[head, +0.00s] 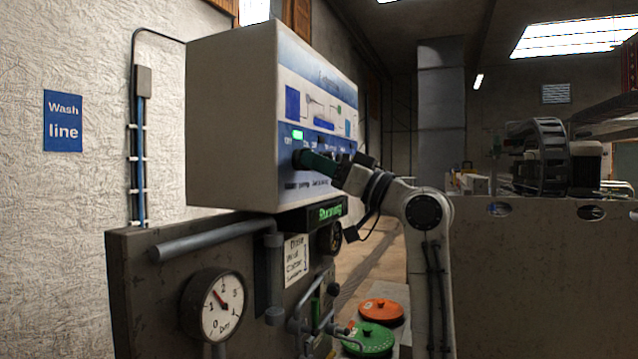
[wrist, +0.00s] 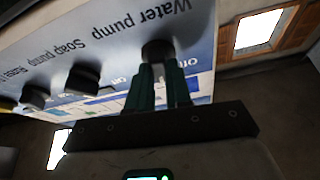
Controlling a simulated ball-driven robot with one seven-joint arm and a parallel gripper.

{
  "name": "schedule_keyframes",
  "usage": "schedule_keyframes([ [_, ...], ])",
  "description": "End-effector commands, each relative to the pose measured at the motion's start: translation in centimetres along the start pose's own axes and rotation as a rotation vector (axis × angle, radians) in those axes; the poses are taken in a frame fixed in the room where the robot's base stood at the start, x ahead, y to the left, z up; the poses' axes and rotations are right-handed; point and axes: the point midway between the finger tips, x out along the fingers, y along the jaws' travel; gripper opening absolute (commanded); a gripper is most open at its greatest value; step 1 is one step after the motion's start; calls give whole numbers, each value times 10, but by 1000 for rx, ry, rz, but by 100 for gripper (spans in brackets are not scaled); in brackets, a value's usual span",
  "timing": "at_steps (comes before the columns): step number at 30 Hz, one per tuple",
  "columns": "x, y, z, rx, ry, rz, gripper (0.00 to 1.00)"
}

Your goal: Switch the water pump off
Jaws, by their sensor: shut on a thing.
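The control box (head: 230,120) has a printed front panel, seen at a steep angle in the head view. In the wrist view the panel appears upside down, with the "Water pump" label (wrist: 155,22) beside a dark round knob (wrist: 158,50). My gripper (wrist: 160,68) has its two dark green fingers closed around this knob. In the head view my gripper (head: 309,162) reaches the panel's lower left. A green light (head: 298,134) is lit above it. The knob's pointer is hidden by the fingers. A display (head: 326,212) under the box reads "Running" in green.
More black knobs, including the "Soap pump" one (wrist: 83,78), sit in a row beside the held knob. A pressure gauge (head: 212,306) and grey pipes (head: 215,240) are below the box. Green (head: 368,340) and orange (head: 381,310) lids are low down. A grey wall (head: 540,270) stands at right.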

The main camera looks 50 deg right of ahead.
Motion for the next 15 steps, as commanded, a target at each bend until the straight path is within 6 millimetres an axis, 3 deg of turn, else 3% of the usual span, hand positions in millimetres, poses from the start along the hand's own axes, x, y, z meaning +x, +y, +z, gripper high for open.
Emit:
schedule_keyframes([
  [15,-1,4,1,-425,0,-175,0],
])
